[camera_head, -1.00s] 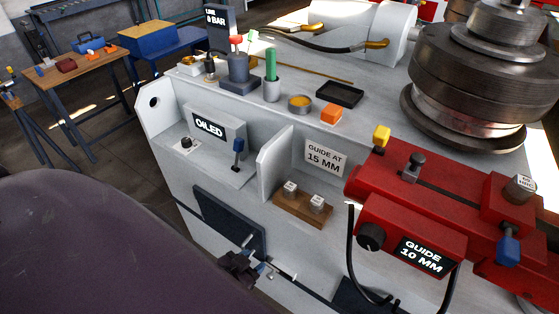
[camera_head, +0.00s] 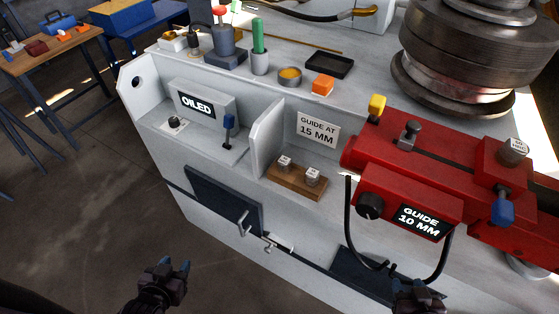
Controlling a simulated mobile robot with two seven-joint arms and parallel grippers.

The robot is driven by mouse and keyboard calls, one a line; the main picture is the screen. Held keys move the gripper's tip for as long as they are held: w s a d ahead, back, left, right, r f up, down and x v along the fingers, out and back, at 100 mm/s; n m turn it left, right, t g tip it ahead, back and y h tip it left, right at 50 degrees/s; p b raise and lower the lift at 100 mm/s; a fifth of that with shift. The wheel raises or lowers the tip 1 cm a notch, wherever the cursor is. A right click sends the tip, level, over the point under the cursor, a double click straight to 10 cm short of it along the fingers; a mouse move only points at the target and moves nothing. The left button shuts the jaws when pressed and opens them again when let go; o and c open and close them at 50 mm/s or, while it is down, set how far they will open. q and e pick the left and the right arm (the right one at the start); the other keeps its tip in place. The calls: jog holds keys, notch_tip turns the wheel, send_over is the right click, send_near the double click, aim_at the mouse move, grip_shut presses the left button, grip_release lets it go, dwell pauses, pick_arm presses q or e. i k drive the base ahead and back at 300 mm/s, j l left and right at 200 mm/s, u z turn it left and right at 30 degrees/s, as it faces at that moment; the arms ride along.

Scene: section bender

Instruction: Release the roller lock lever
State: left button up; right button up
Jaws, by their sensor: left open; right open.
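Several levers show on the machine, and none is labelled as the roller lock lever. A blue-handled lever (camera_head: 228,128) stands upright beside the OILED box (camera_head: 203,101). A yellow-topped lever (camera_head: 376,107) stands at the left end of the red guide unit (camera_head: 440,150), and a blue knob (camera_head: 503,209) hangs on its right block. My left gripper (camera_head: 173,266) is open and empty at the bottom, in front of the machine and apart from it. My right gripper (camera_head: 418,284) is open at the lower edge, below the GUIDE 10 MM display (camera_head: 421,222); its fingertips are hard to make out.
A black cable (camera_head: 349,225) loops below the red unit, close to my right gripper. A wooden block (camera_head: 297,182) with two small marked pieces sits on a ledge. Large dark rollers (camera_head: 470,60) stand at the back right. The floor (camera_head: 90,220) at left is clear.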

aim_at(502, 211)
jog(key=l+z, duration=0.2)
jog(key=z, duration=1.15)
